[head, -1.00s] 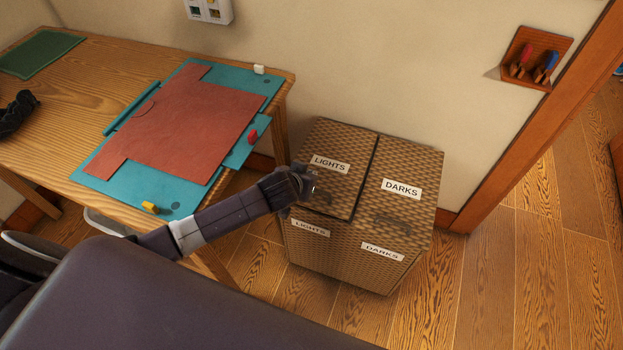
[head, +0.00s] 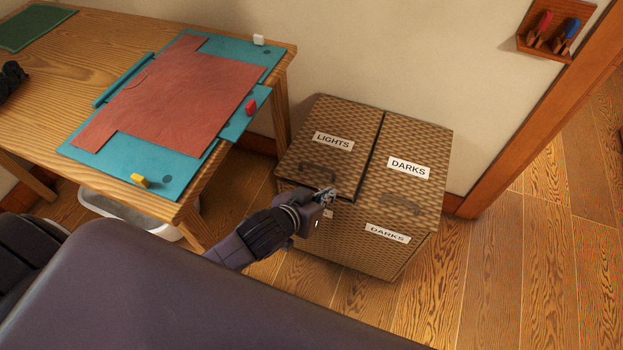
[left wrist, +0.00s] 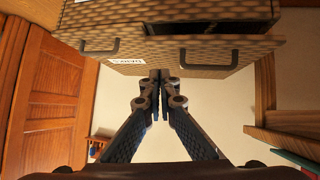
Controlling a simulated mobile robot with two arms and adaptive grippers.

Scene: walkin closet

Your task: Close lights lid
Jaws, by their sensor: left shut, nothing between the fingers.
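The woven hamper has two lids. The LIGHTS lid (head: 345,160) is on the left, with a dark handle near its front edge; it also shows in the left wrist view (left wrist: 225,46), upside down. A dark gap under its front edge shows there, so the lid is slightly raised. The DARKS lid (head: 415,186) beside it looks flat and shut. My left gripper (head: 326,196) is shut and empty at the lid's front edge, covering most of the front LIGHTS label. I cannot tell if it touches the lid. My right gripper is not in view.
A wooden desk (head: 75,55) with a teal board (head: 180,170) and brown sheet stands left of the hamper. A white bin (head: 125,218) is under the desk. A wall holder (head: 555,45) and door frame are at the right. The floor right of the hamper is clear.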

